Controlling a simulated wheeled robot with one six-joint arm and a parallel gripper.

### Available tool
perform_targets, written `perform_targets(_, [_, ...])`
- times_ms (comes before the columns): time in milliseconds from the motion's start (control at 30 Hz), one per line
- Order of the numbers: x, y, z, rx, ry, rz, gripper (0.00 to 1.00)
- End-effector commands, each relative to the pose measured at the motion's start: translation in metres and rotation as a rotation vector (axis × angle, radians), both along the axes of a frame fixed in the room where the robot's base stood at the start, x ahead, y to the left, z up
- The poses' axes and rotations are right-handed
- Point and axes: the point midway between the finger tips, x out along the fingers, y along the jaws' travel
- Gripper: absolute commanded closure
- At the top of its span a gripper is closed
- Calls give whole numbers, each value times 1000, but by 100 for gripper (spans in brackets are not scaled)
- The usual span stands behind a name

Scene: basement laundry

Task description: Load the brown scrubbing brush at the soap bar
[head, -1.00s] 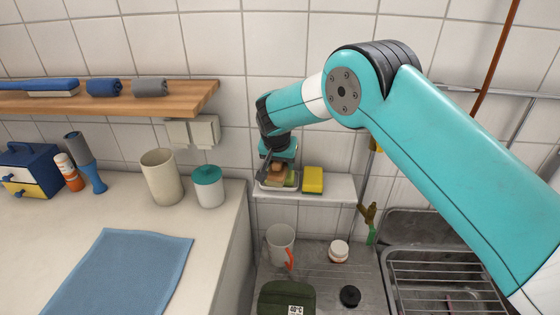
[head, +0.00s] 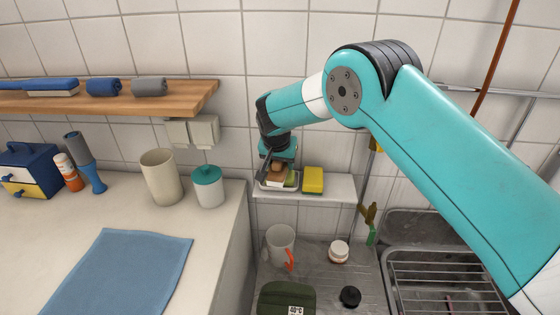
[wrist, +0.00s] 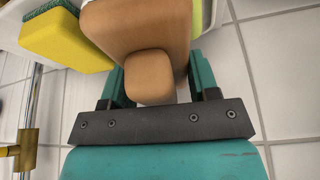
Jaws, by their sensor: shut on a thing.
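My gripper (head: 276,160) is shut on the brown scrubbing brush (head: 278,168), over the small shelf by the wall. In the wrist view the brush's brown body (wrist: 145,25) and its stubby handle (wrist: 150,77) sit between the teal fingers of my gripper (wrist: 158,82). The yellow-green soap bar (head: 291,180) lies in a pale dish (head: 264,187) below the brush. A strip of the soap (wrist: 196,35) shows beside the brush in the wrist view. The brush's underside is hidden, so I cannot tell whether it touches the soap.
A yellow sponge (head: 313,180) with a green layer stands right of the dish on the white shelf (head: 335,187). A pipe with a brass valve (head: 368,212) runs right of the shelf.

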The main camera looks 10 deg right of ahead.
Motion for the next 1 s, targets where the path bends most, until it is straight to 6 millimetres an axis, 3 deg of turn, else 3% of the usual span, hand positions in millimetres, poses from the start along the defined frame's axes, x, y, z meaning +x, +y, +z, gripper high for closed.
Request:
perform_targets(233, [-1, 0, 4, -1, 4, 0, 64])
perform_targets(1000, [0, 0, 69, -1, 1, 1, 64])
